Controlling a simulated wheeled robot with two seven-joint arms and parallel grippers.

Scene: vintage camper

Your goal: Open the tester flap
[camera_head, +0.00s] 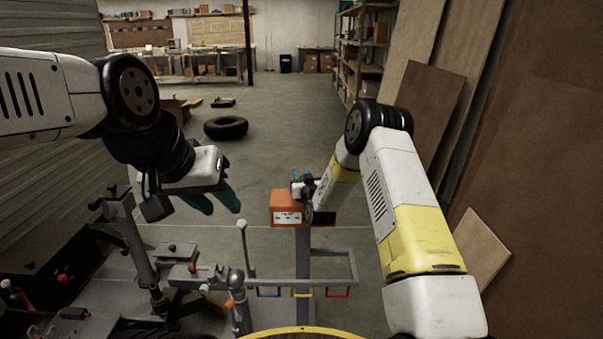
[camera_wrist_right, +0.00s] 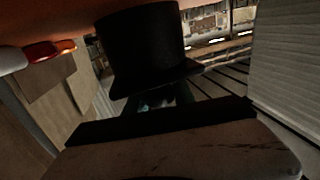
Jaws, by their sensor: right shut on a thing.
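The tester is an orange box (camera_head: 287,208) with a white label, on a grey post in the middle of the head view. My right gripper (camera_head: 300,180) is at the top of this box. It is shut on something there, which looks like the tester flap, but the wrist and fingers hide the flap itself. In the right wrist view the teal fingers (camera_wrist_right: 162,98) show only partly, behind dark parts, with an orange surface (camera_wrist_right: 225,8) close above. My left gripper (camera_head: 213,200) hangs at the left, its teal fingers apart and empty, clear of the tester.
A grey rail with coloured hooks (camera_head: 303,291) runs below the tester. A grey bench with levers (camera_head: 170,262) stands at lower left. Wooden boards (camera_head: 480,250) lean at the right. A tyre (camera_head: 226,128) lies on open floor beyond.

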